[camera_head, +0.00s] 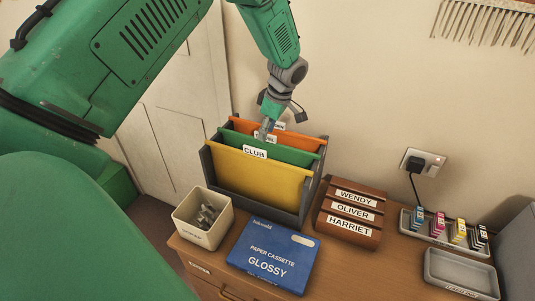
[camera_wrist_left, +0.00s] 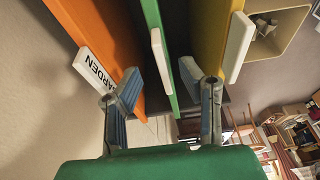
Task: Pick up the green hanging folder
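The green hanging folder (camera_head: 290,153) stands upright in a dark grey file holder (camera_head: 312,185), between a yellow folder (camera_head: 262,177) and an orange folder (camera_head: 300,138). In the left wrist view, the green folder (camera_wrist_left: 155,20) appears as a thin edge with a white tab. My left gripper (camera_wrist_left: 161,80) is open there, with one finger on the orange folder's side and one on the yellow folder's side. The green edge lies between them, and I cannot tell whether either finger touches it. My right gripper is not in view.
A wall stands close behind.

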